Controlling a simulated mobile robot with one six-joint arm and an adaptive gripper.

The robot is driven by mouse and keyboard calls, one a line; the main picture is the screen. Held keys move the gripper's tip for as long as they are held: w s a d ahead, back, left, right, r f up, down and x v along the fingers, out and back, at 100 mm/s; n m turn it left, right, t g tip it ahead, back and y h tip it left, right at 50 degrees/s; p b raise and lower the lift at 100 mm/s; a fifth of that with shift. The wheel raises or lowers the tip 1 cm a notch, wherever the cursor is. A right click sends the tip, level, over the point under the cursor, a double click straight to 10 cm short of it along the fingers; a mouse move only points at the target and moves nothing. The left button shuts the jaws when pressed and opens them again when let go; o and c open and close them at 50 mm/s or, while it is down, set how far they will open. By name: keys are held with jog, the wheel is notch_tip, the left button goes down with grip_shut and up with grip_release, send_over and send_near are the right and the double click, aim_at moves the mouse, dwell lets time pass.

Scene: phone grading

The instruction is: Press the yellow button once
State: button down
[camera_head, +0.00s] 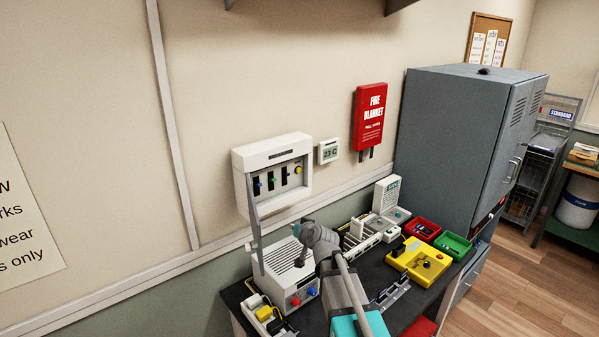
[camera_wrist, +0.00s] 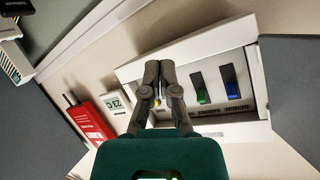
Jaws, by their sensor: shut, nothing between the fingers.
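The wrist view is turned round and shows the panel (camera_wrist: 245,35) with a green slider (camera_wrist: 203,96) and a blue slider (camera_wrist: 231,87). My gripper (camera_wrist: 159,66) is shut and empty, in front of the panel end nearest the thermostat. A bit of yellow (camera_wrist: 157,101) shows between its fingers; most of that spot is hidden. I cannot tell whether the fingertips touch the panel. The head view does not show the fingertips clearly.
A thermostat (camera_head: 328,151) and a red fire blanket box (camera_head: 369,118) hang right of the panel. Below, the crowded bench holds a white control box (camera_head: 292,285), a yellow device (camera_head: 418,262), and red (camera_head: 422,229) and green (camera_head: 453,245) bins. A grey cabinet (camera_head: 460,140) stands to the right.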

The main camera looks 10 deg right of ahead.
aim_at(298, 170)
jog(key=w+d+r+m+t+h, duration=0.6)
jog(key=w+d+r+m+h, duration=0.2)
jog(key=w+d+r+m, duration=0.1)
jog(key=shift+d+r+h, duration=0.4)
jog(key=shift+d+r, duration=0.1)
jog(key=shift+d, duration=0.15)
jog(key=shift+w+a, duration=0.1)
jog(key=shift+w, duration=0.1)
jog(key=shift+w+a, duration=0.7)
jog(key=shift+w, duration=0.55)
jog(key=shift+w+a, duration=0.7)
jog(key=shift+w, duration=0.5)
jog(key=shift+w+a, duration=0.7)
jog(key=shift+w, duration=0.55)
